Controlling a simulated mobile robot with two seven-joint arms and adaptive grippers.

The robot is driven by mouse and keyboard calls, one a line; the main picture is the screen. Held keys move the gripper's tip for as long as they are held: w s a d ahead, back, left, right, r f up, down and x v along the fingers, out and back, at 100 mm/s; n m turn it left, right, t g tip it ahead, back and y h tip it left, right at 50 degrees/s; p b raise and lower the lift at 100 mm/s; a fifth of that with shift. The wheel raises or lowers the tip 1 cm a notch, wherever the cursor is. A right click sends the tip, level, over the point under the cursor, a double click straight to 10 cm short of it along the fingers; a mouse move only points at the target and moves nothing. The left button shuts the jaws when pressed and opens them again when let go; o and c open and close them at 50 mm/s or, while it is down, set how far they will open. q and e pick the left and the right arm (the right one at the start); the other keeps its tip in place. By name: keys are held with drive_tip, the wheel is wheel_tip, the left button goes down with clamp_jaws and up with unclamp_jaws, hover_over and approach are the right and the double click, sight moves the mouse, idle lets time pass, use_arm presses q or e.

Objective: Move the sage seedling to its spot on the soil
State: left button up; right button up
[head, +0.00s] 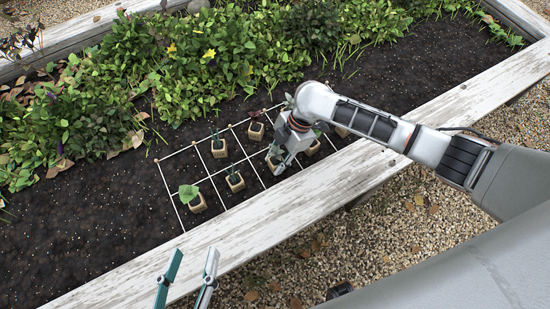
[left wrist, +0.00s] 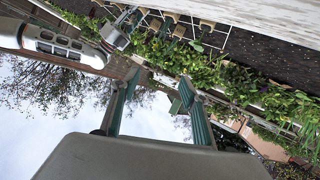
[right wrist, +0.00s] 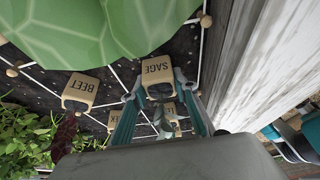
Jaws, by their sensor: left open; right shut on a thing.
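The sage seedling's pot (right wrist: 157,75), a tan cube lettered SAGE, sits between the fingertips of my right gripper (right wrist: 158,92) in the right wrist view. In the head view my right gripper (head: 284,152) is low over the string grid on the soil (head: 100,215), among the potted seedlings. Whether the sage pot touches the soil I cannot tell. My left gripper (head: 187,278) is open and empty, in front of the bed's near board; its fingers also show in the left wrist view (left wrist: 157,95).
Other pots stand in the grid: a broad-leaved one (head: 198,205) at the left, several more around my right gripper, and a beet pot (right wrist: 80,92). Large green leaves (right wrist: 100,30) are close to the right wrist camera. A white board (head: 230,232) edges the bed; leafy plants (head: 220,55) grow behind.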

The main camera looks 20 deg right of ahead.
sight(275, 158)
drive_tip(key=o, duration=1.1)
drive_tip(key=v, duration=0.1)
drive_tip(key=p+v, duration=0.1)
drive_tip(key=v, duration=0.3)
drive_tip(key=shift+w+a+p, duration=0.25)
drive_tip(key=shift+w+p, duration=0.05)
drive_tip(key=shift+p, duration=0.1)
use_arm(q)
drive_tip(key=a+m+p, duration=0.1)
drive_tip(key=a+f+m, duration=0.1)
drive_tip(key=a, duration=0.1)
drive_tip(key=a+g+y+p, duration=0.1)
drive_tip(key=shift+s+a+f+m+p, duration=0.2)
drive_tip(key=shift+s+a+m+p, duration=0.1)
drive_tip(key=shift+m+p, duration=0.1)
use_arm(e)
drive_tip(key=v, duration=0.7)
drive_tip(key=shift+s+d, duration=0.15)
drive_tip(key=shift+s, duration=0.15)
use_arm(q)
drive_tip(key=shift+w+r, duration=0.15)
drive_tip(key=shift+w, duration=0.05)
use_arm(e)
drive_tip(key=shift+r, duration=0.15)
